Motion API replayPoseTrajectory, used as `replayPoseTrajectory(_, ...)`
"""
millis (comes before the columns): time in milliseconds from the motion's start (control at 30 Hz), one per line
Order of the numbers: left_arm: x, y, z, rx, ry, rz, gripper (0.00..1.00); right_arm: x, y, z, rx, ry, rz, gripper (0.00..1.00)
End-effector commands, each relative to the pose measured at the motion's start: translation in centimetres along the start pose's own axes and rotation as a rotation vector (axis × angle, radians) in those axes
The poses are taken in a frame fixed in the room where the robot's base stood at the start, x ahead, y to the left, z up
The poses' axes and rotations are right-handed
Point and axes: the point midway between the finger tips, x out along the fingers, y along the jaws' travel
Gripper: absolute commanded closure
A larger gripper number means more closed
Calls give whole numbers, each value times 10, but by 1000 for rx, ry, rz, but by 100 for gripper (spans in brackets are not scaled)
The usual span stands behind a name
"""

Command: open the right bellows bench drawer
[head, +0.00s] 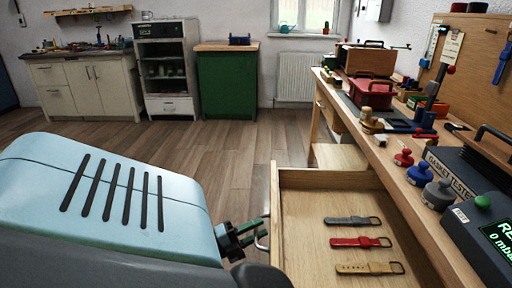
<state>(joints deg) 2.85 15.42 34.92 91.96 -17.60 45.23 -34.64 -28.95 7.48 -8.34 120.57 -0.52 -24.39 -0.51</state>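A wooden bench drawer (319,179) is pulled far out from the long bench on the right. Three straps with buckles lie inside it: a grey one (350,221), a red one (358,242) and a tan one (366,268). A pale metal handle (262,241) is on the drawer's left-facing front. My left gripper (258,230) is at this handle, its dark and green fingers beside or around it. The small gap and overlap hide whether the fingers close on the handle. My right gripper is not in view.
The bench top (385,155) holds stamp-like knobs, a red box (371,93) and a gasket tester (482,215). Another bench drawer (328,114) sits farther back. Wooden floor left of the bench is clear; a green cabinet (227,85) stands at the back wall.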

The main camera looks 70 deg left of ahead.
Motion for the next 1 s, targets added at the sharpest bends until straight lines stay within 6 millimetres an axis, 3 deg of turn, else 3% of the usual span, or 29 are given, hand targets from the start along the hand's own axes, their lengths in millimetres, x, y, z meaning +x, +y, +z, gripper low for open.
replayPoseTrajectory(233, -8, 0, 0, 0, 0, 0, 69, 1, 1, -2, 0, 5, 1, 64)
replayPoseTrajectory(700, -72, 1, 0, 0, -2, 2, 69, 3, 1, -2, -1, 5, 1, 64)
replayPoseTrajectory(1000, -78, 0, 0, 0, 0, 0, 69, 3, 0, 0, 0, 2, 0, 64)
